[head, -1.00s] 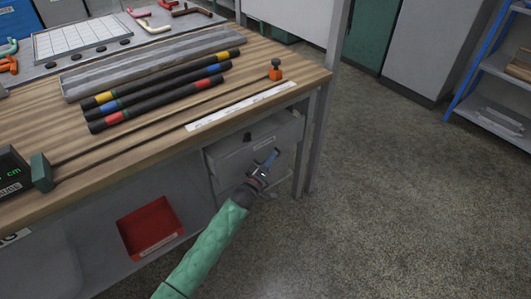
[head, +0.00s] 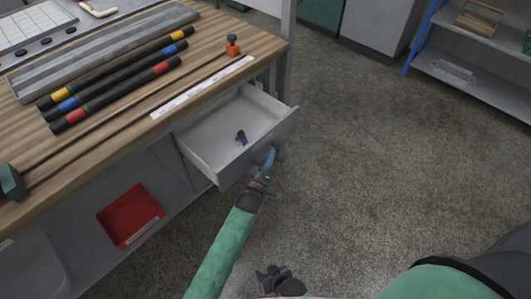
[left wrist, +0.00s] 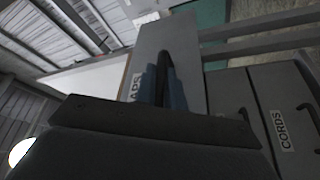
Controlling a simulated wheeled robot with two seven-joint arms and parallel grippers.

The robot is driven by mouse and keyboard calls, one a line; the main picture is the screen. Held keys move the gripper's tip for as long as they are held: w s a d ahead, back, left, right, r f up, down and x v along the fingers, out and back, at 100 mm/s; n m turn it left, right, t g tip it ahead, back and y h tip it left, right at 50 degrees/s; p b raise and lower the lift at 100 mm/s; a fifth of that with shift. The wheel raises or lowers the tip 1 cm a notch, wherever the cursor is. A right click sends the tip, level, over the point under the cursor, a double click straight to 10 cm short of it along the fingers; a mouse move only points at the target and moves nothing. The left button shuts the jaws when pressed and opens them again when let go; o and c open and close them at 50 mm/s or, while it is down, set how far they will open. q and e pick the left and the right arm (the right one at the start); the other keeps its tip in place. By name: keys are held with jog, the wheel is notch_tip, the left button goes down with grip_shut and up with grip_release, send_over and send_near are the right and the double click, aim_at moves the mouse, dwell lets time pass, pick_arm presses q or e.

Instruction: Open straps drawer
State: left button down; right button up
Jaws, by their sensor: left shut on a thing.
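The straps drawer (head: 232,125) is pulled out from under the workbench, its pale inside open to view. A small dark purple item (head: 241,137) lies in it. My left gripper (head: 270,158) is at the drawer's front panel. In the left wrist view, its blue fingers (left wrist: 163,88) are shut on the dark drawer handle (left wrist: 165,58), beside a partly hidden label ending in "APS" (left wrist: 134,88). My right gripper (head: 270,272) is low in the head view, apart from the drawer, over the floor. Its finger opening is unclear.
A red bin (head: 131,215) sits on the lower shelf. A closed "CORDS" drawer (left wrist: 260,100) shows in the wrist view. The floor right of the drawer is clear.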

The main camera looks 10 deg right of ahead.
pick_arm(q)
jog(key=shift+f, duration=0.1)
pick_arm(e)
jog(key=shift+w, duration=0.15)
pick_arm(q)
jog(key=c, duration=1.5)
grip_release()
jog(key=shift+s+a, duration=0.1)
jog(key=v, duration=0.7)
jog(key=shift+s+a, duration=0.2)
jog(key=shift+s, duration=0.05)
pick_arm(e)
jog(key=shift+f, duration=0.15)
jog(key=shift+w, duration=0.2)
